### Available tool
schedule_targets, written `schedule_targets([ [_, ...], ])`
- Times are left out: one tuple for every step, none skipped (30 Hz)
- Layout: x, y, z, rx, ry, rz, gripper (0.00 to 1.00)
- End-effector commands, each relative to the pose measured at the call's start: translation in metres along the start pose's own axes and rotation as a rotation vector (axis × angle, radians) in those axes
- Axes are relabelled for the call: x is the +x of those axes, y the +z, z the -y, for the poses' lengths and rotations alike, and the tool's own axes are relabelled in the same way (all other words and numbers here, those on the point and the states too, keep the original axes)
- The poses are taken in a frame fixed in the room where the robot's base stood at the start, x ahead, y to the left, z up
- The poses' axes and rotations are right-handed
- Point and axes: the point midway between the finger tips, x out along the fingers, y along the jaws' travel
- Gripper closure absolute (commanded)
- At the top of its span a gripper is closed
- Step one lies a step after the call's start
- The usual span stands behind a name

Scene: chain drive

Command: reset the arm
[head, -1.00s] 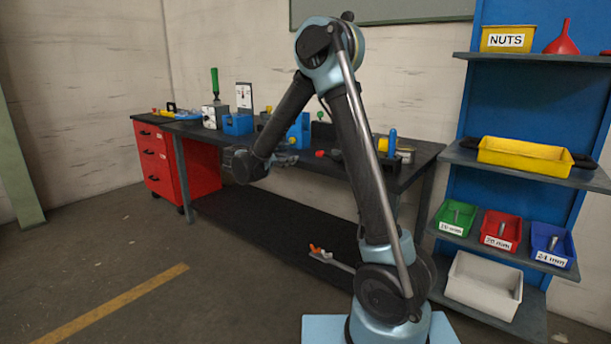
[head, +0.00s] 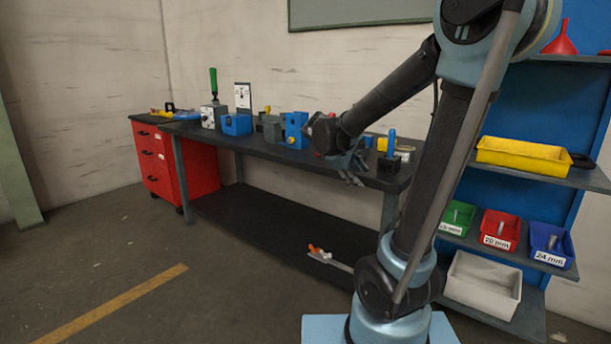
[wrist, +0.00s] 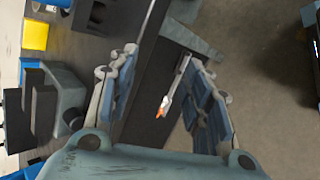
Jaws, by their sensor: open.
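My arm rises from its base at the right of the head view and bends over toward the workbench (head: 262,143). My gripper (head: 352,172) hangs at the front edge of the bench, right of the blue blocks. In the wrist view my gripper (wrist: 158,90) is open, its two fingers spread wide with nothing between them. Beyond the fingers lies the lower shelf with a small orange and white item (wrist: 162,106), well apart from them.
Blue blocks (head: 296,130) and a blue-handled tool (head: 391,143) stand on the bench near my arm. A red drawer cabinet (head: 160,160) is at left. At right, a shelf rack holds a yellow tray (head: 525,155) and several bins. The floor at front left is clear.

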Motion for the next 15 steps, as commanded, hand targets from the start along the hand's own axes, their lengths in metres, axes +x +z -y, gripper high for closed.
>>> schedule_targets([
  [0.003,0.015,0.010,0.042,-0.032,-0.005,0.55],
  [0.004,0.022,0.015,0.066,-0.051,-0.009,0.55],
  [0.005,0.032,0.023,0.099,-0.077,-0.015,0.55],
  [0.006,0.038,0.029,0.124,-0.097,-0.019,0.55],
  [0.006,0.045,0.035,0.150,-0.116,-0.023,0.55],
  [0.007,0.053,0.044,0.183,-0.141,-0.028,0.55],
  [0.008,0.059,0.051,0.210,-0.161,-0.031,0.55],
  [0.008,0.065,0.057,0.235,-0.180,-0.035,0.55],
  [0.009,0.072,0.066,0.270,-0.205,-0.039,0.55],
  [0.009,0.078,0.073,0.295,-0.223,-0.043,0.55],
  [0.009,0.083,0.080,0.322,-0.243,-0.046,0.55],
  [0.009,0.089,0.089,0.357,-0.268,-0.050,0.55],
  [0.009,0.094,0.096,0.384,-0.286,-0.053,0.55],
  [0.009,0.098,0.103,0.411,-0.305,-0.056,0.55],
  [0.009,0.103,0.113,0.446,-0.330,-0.060,0.55],
])
